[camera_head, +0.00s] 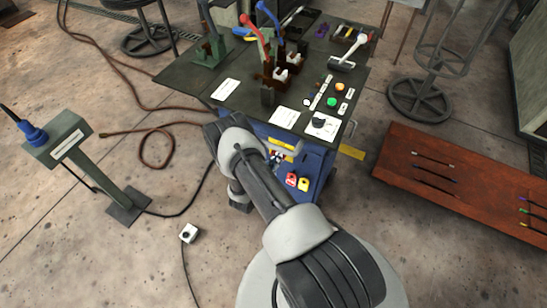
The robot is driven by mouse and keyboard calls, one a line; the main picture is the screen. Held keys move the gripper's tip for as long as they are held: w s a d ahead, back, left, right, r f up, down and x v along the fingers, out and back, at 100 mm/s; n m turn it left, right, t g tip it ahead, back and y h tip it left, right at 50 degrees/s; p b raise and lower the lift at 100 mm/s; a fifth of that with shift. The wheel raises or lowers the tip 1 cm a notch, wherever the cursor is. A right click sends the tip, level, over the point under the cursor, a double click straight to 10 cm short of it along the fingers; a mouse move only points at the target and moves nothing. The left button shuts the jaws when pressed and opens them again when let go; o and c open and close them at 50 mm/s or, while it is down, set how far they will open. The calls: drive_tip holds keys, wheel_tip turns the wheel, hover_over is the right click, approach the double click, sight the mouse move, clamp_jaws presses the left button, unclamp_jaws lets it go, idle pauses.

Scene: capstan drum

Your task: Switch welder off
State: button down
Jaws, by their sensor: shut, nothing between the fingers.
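A blue cabinet (318,163), which looks like the welder, stands below the front of the dark workbench. Its face has a red (291,179) and a yellow (304,184) fitting and a yellow label at the top. My gripper (277,158) is at the cabinet's upper front, small and partly hidden by my forearm. It is shut and holds nothing. I cannot tell whether it touches the cabinet. The welder's switch cannot be made out; the part of the face behind my arm is hidden.
The workbench (190,70) carries red- and blue-handled levers, a black knob (319,122), a green button (332,102) and an orange button (340,87). A blue plug stands on a green post (90,165) at left. A rust-red bench (440,185) is at right. Cables cross the floor.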

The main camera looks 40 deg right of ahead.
drive_tip(key=p+v, duration=0.2)
drive_tip(key=v, duration=0.6)
drive_tip(key=shift+p, duration=0.4)
drive_tip(key=shift+s, duration=0.1)
